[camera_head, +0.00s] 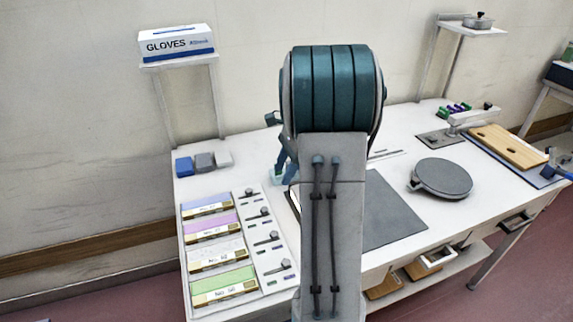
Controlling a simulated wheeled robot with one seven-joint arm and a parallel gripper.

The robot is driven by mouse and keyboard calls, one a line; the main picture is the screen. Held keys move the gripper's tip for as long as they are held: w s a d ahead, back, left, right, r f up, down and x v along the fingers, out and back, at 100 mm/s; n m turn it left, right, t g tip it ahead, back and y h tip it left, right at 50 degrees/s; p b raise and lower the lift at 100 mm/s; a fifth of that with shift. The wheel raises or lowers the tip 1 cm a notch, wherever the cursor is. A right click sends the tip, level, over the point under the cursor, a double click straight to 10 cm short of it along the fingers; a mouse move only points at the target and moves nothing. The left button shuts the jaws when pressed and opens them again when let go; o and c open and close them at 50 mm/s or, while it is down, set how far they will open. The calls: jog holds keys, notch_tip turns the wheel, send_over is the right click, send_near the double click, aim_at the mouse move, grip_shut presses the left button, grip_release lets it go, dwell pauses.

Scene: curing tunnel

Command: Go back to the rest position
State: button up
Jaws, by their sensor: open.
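My arm (335,200) rises through the middle of the view and hides much of the table behind it. My gripper (284,170) shows only in part, at the left edge of the arm, low over the white table (405,130). It is open. A small pale blue thing shows just below it; I cannot tell whether they touch. What lies directly behind the arm is hidden.
Left are labelled coloured trays (222,284), a panel with knobs (266,240) and small blocks (204,160). Right are a dark mat (388,210), a round dark plate (442,178) and a wooden board (508,146). A glove box (176,43) stands on a raised shelf.

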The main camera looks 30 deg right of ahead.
jog(key=shift+v, duration=0.9)
jog(key=s+a+r+n+t+h, duration=0.1)
jog(key=s+a+n+h, duration=0.1)
jog(key=s+a+n, duration=0.7)
jog(key=s+a+r+n+t+h, duration=0.1)
jog(key=s+a+n+h, duration=0.1)
jog(key=s+a+n, duration=0.7)
jog(key=shift+s+a+r+n, duration=0.3)
jog(key=shift+a+n, duration=0.3)
jog(key=shift+n, duration=0.5)
jog(key=shift+c, duration=0.7)
